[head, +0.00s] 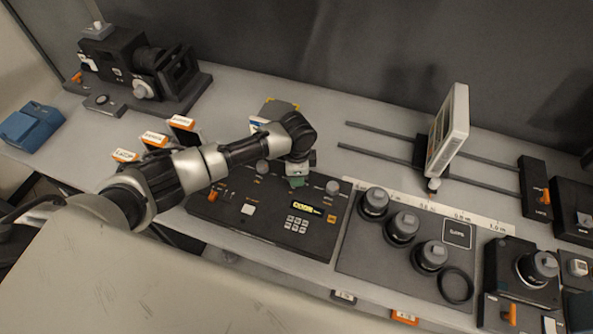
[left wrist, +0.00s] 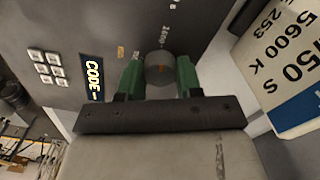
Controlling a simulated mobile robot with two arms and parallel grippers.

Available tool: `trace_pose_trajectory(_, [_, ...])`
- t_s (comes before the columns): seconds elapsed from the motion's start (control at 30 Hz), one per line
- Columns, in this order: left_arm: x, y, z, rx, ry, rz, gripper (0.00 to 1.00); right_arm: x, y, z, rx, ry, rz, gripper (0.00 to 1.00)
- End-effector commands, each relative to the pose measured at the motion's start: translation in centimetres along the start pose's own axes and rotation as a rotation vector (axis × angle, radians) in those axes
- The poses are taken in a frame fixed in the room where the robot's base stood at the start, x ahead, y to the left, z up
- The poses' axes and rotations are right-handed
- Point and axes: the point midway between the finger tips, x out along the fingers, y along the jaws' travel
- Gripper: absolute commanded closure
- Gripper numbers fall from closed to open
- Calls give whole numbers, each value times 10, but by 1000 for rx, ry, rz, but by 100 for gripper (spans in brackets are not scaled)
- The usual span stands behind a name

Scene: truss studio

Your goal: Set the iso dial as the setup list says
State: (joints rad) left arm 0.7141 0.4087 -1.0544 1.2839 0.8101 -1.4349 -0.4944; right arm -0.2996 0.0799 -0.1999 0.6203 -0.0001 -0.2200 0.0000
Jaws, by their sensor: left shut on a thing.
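The iso dial is a grey round knob (left wrist: 160,68) with an orange mark on its top face, on the dark control panel (head: 232,216). The green fingers of my left gripper (left wrist: 160,80) stand on both sides of it, shut on it. Small white figures, perhaps 1600, show on the panel beside the knob. In the head view my left gripper (head: 297,181) points down at the panel and hides this knob. My right gripper is not in view.
The panel also has a lit CODE display (head: 307,208), a keypad (head: 297,223) and another knob (head: 332,188) to the right. Several dark cylinders, one of them (head: 374,202), stand on a mat further right. A white panel (head: 449,130) stands on rails behind.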

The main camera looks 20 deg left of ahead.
Motion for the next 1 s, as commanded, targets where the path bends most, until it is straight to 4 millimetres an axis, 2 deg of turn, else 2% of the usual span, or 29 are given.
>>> trace_pose_trajectory(0.67, [-2, -1, -1, 59, 4, -3, 89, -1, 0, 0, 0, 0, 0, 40])
trace_pose_trajectory(0.7, [-2, -1, -1, 58, 4, -3, 59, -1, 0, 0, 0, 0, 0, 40])
trace_pose_trajectory(0.8, [-1, -1, -1, 58, 4, -2, 44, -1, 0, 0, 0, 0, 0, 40])
trace_pose_trajectory(0.83, [-1, 0, -1, 58, 3, -2, 39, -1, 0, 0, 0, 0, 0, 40])
trace_pose_trajectory(1.0, [-1, 0, -1, 57, 2, -1, 39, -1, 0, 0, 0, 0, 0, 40])
